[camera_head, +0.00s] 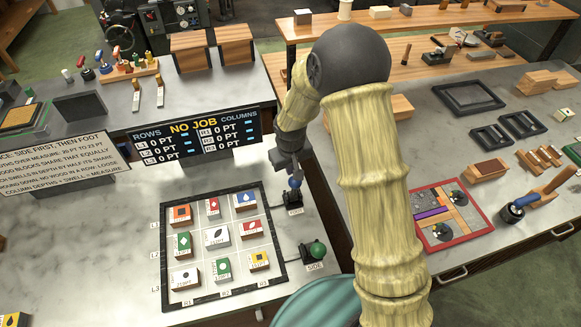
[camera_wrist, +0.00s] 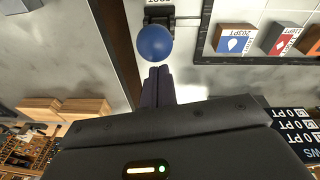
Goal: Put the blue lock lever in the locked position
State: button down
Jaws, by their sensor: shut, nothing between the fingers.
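The blue lever's round knob (camera_head: 294,183) stands on a small dark mount at the upper right corner of the framed tile board. In the wrist view the blue ball (camera_wrist: 154,43) shows just beyond my fingertips. My gripper (camera_wrist: 157,72) is shut and empty, its tips pointing at the ball with little or no gap; I cannot tell if they touch. In the head view my gripper (camera_head: 289,166) comes down from above, right at the knob. The lever's stem is mostly hidden, and its lock state cannot be read.
A green knob (camera_head: 317,249) marked SIDE sits below on the same board edge. The dark-framed board (camera_head: 167,264) holds several marked blocks. A black NO JOB display (camera_head: 196,137) stands behind the board. My arm covers the gap between the two benches.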

jog(key=shift+s+d+f+t+b, duration=0.1)
jog(key=shift+s+f+t+b, duration=0.2)
jog(key=shift+b, duration=0.65)
jog(key=shift+s+d+f+t+b, duration=0.1)
jog(key=shift+s+t+b, duration=0.3)
jog(key=shift+b, duration=0.55)
jog(key=shift+s+d+r+b, duration=0.15)
jog(key=shift+s+b, duration=0.2)
jog(key=shift+s, duration=0.2)
jog(key=shift+s+d+f+b, duration=0.15)
jog(key=shift+s+b, duration=0.2)
jog(key=shift+s, duration=0.2)
jog(key=shift+r, duration=0.1)
jog(key=w+a+r+p, duration=0.2)
jog(key=w+r+p, duration=0.1)
notch_tip(320, 180, up, 9)
jog(key=b, duration=0.3)
send_over(294, 182)
jog(key=a, duration=0.1)
jog(key=shift+s+a+f, duration=0.1)
jog(key=shift+s, duration=0.25)
